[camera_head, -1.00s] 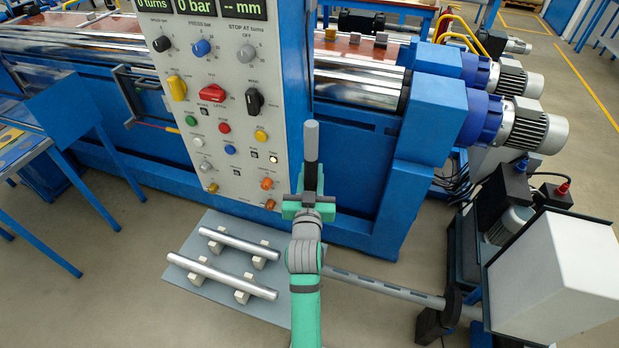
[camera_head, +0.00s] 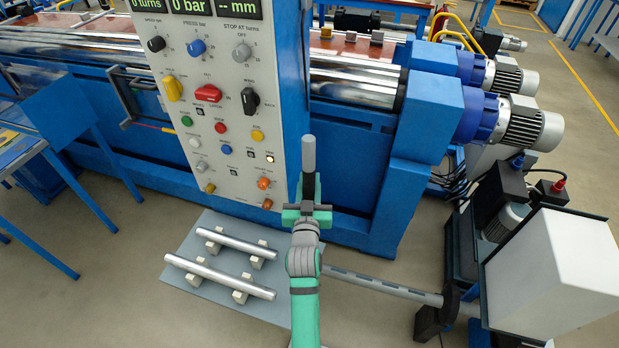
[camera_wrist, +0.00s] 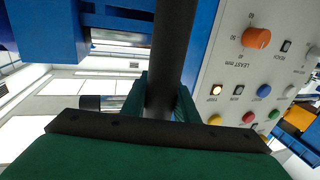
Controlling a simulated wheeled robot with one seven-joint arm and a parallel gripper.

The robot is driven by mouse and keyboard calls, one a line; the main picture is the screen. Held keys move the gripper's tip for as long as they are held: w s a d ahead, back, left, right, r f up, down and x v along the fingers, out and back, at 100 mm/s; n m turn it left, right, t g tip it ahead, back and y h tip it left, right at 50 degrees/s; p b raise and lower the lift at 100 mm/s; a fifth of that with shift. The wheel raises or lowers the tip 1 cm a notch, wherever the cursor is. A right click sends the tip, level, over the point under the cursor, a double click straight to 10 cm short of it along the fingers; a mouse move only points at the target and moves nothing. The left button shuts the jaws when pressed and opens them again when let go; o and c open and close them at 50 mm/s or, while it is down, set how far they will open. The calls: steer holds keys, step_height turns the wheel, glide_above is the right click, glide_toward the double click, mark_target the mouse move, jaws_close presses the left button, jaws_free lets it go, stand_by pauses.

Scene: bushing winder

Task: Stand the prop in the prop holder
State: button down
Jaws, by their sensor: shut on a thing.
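The grey rod that I take for the prop (camera_head: 309,158) stands about upright in my gripper (camera_head: 307,207), with a lighter grey upper part. My gripper is shut around its lower part, in front of the foot of the control panel. In the wrist view the prop (camera_wrist: 174,45) is a dark shaft running up from between the jaws (camera_wrist: 160,105). Its lower end is hidden by my gripper. I cannot make out the prop holder for certain in either view.
The control panel (camera_head: 222,130) and blue machine frame (camera_head: 398,190) stand close behind my gripper. Two shiny bars (camera_head: 220,277) rest on blocks on a grey mat (camera_head: 190,243) at lower left. A perforated grey bar (camera_head: 385,286) reaches right to a black stand. Motors (camera_head: 522,127) stand at right.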

step_height(320, 180, down, 4)
steer(key=shift+r, duration=0.2)
stand_by(0.3)
steer(key=shift+w+f, duration=0.1)
stand_by(0.4)
steer(key=shift+d, duration=0.1)
steer(key=shift+f, duration=0.35)
steer(key=c, duration=1.3)
jaws_free()
steer(key=s, duration=1.1)
steer(key=shift+a, duration=0.4)
